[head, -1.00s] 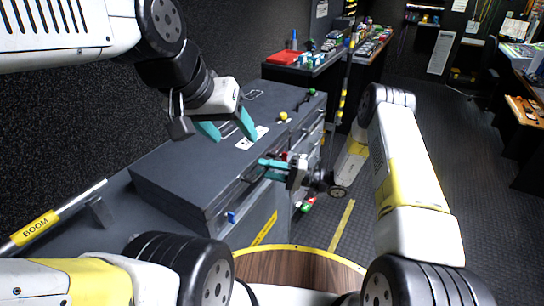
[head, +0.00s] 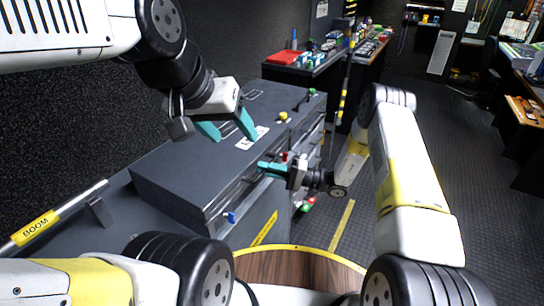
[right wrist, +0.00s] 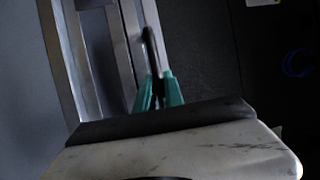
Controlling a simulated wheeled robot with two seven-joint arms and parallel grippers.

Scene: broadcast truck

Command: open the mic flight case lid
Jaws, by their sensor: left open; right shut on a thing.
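The mic flight case (head: 185,205) is a long dark grey box with metal edging on the counter along the left wall. Its lid (head: 180,165) looks down or nearly down; a thin gap may show along the front edge. My right gripper (head: 266,169) is at the front edge, its teal fingers shut on the black handle. In the right wrist view the fingers (right wrist: 160,92) close around the handle (right wrist: 150,45), beside metal edge strips. My left gripper (head: 225,128) is open and empty above the lid, near a white label (head: 252,138).
A BOOM pole (head: 50,217) lies at the left. A blue latch-like piece (head: 230,217) is on the case front.

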